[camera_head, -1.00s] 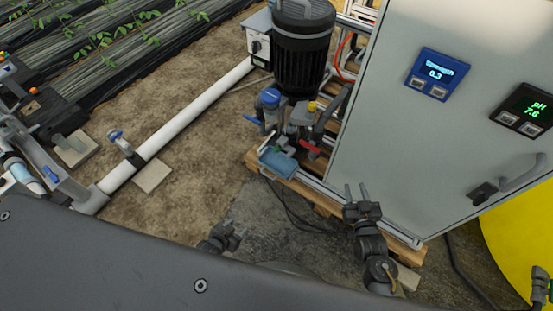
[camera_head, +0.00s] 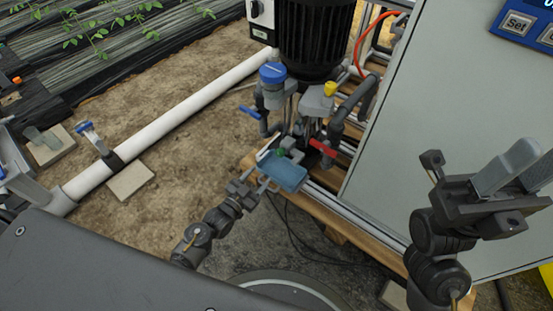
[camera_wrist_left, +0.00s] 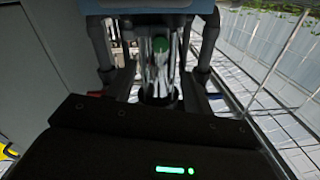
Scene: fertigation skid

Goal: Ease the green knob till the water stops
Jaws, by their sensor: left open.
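The green knob (camera_head: 281,153) is small and sits on the pipework just above a blue tray (camera_head: 288,176). It also shows in the left wrist view (camera_wrist_left: 161,46), between the two open fingers and beyond their tips. My left gripper (camera_head: 258,185) is open and empty, at the near left side of the tray, short of the knob. Pale shiny streaks show below the knob in the left wrist view; I cannot tell whether they are running water. My right gripper (camera_head: 522,170) is raised before the cabinet, its fingers apart and empty.
A red lever (camera_head: 322,147), a blue-capped filter (camera_head: 272,74) and a yellow-capped part (camera_head: 329,89) crowd around the knob. A grey cabinet (camera_head: 440,120) stands at the right. A white pipe (camera_head: 170,118) runs along the left. Bare soil lies left of the tray.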

